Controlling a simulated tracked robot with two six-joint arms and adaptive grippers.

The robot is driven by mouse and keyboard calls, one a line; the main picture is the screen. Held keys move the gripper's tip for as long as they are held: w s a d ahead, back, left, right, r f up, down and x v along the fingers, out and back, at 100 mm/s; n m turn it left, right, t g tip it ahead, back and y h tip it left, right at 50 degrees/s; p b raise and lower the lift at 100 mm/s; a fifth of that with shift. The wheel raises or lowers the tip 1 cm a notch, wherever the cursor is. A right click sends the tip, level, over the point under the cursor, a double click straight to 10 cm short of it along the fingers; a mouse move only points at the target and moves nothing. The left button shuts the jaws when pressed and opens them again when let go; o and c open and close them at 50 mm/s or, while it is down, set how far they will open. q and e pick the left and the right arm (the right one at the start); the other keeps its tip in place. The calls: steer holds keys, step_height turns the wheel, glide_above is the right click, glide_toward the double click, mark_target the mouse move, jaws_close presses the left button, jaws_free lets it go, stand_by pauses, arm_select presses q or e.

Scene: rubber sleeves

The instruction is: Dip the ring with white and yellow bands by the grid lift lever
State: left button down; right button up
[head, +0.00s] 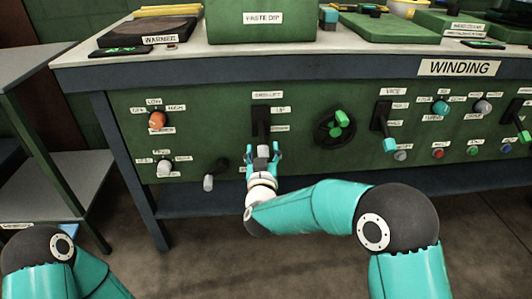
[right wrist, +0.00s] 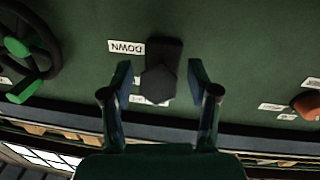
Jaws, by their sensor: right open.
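The grid lift lever (head: 262,122) is a dark lever on the green front panel, with an upper label UP and a lower label DOWN. Its dark six-sided end (right wrist: 160,86) shows in the right wrist view between the two fingers of my right gripper (right wrist: 160,80). In the head view my right gripper (head: 263,151) is at the lever's lower end, with one finger on each side. It is open, and gaps show between the fingers and the lever end. A green PASTE DIP block (head: 263,24) stands above on the bench. No ring with white and yellow bands can be made out. My left gripper is out of view.
A shelf unit (head: 68,180) stands at the far left.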

mark_target(264, 136)
steer(key=shift+w, duration=0.2)
jaws_close()
steer(key=shift+d, duration=0.45)
steer(key=shift+a, duration=0.25)
steer(key=shift+s+r+p, duration=0.1)
steer(key=shift+r+p, duration=0.2)
steer(key=shift+p, duration=0.25)
steer(key=r+g+p, duration=0.1)
steer(key=g+p, duration=0.1)
steer(key=p, duration=0.6)
steer(key=r+g+p, duration=0.2)
steer(key=p, duration=0.7)
steer(key=s+r+g+p, duration=0.1)
steer(key=r+g+p, duration=0.1)
steer(key=p, duration=0.6)
steer(key=shift+a+g, duration=0.15)
steer(key=shift+g, duration=0.25)
steer(key=shift+f+p, duration=0.1)
steer(key=shift+p, duration=0.65)
steer(key=shift+w+n, duration=0.1)
steer(key=shift+n, duration=0.2)
